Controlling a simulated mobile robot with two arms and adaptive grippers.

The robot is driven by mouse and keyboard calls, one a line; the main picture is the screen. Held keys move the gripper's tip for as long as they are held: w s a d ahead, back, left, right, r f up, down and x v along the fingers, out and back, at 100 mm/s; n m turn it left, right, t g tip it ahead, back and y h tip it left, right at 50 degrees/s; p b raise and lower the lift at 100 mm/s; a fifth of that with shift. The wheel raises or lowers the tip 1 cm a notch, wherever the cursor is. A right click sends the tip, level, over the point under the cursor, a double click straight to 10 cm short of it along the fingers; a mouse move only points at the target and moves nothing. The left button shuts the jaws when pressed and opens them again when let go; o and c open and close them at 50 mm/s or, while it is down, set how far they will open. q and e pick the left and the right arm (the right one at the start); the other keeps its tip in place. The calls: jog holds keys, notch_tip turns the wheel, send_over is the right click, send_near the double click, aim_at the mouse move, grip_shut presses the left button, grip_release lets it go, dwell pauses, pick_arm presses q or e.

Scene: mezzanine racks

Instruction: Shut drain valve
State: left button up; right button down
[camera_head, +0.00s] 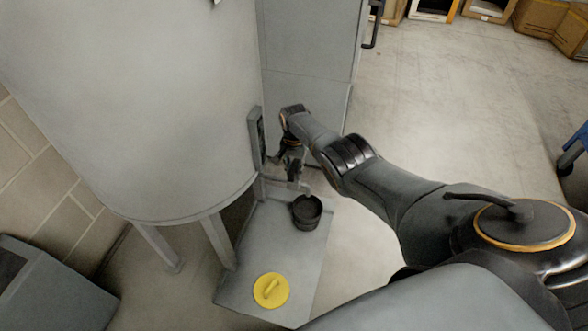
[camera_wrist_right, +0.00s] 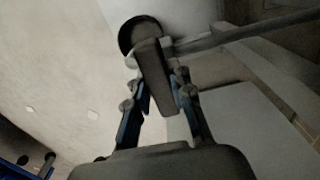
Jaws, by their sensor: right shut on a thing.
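A large grey tank (camera_head: 140,100) stands at the left on legs. The drain valve sits low at its right side, mostly hidden behind my right gripper (camera_head: 291,172) in the head view. In the right wrist view a dark, flat valve lever (camera_wrist_right: 154,75) lies between the fingers of my right gripper (camera_wrist_right: 158,88), which is shut on it. A black bucket (camera_head: 307,213) stands below the valve; a dark round rim, probably its own, shows behind the lever in the wrist view. Whether liquid flows cannot be told. My left gripper is not in view.
A grey cabinet (camera_head: 310,50) stands behind the valve. Boxes (camera_head: 545,17) line the back right.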

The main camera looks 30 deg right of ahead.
aim_at(294, 168)
jog(key=c, duration=1.2)
grip_release()
jog(key=shift+o, duration=0.2)
jog(key=shift+r, duration=0.1)
notch_tip(294, 168, up, 12)
